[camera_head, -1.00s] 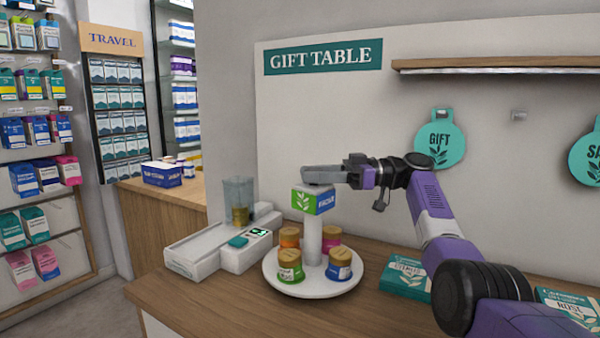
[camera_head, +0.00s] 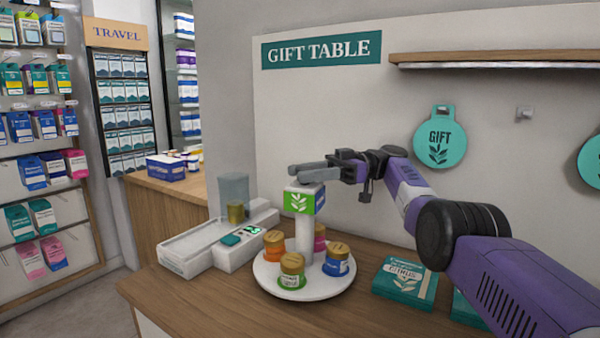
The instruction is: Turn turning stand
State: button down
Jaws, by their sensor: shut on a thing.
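The turning stand is a round white plate (camera_head: 305,292) with a white centre post (camera_head: 304,235), standing on the wooden counter. The post carries a block with a green leaf face (camera_head: 298,203) towards me and a narrow blue face (camera_head: 320,200) at right. On the plate are an orange jar (camera_head: 274,246) at left, a green jar (camera_head: 291,268) in front, a blue jar (camera_head: 337,262) at right and a partly hidden pink jar (camera_head: 320,240) behind. My gripper (camera_head: 306,181) is shut on the top of the stand; its fingers partly hide the exact contact.
A white scale (camera_head: 190,252) with a clear container (camera_head: 234,190) stands close left of the stand. A teal citrus box (camera_head: 405,281) lies to the right. A wooden shelf (camera_head: 490,58) and a round gift tag (camera_head: 440,138) are on the wall behind.

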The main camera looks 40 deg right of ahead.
jog(key=shift+f+g, duration=0.2)
jog(key=shift+g, duration=0.1)
dwell(0.4)
jog(key=c, duration=0.9)
grip_release()
jog(key=shift+o, duration=0.2)
jog(key=shift+r, duration=0.1)
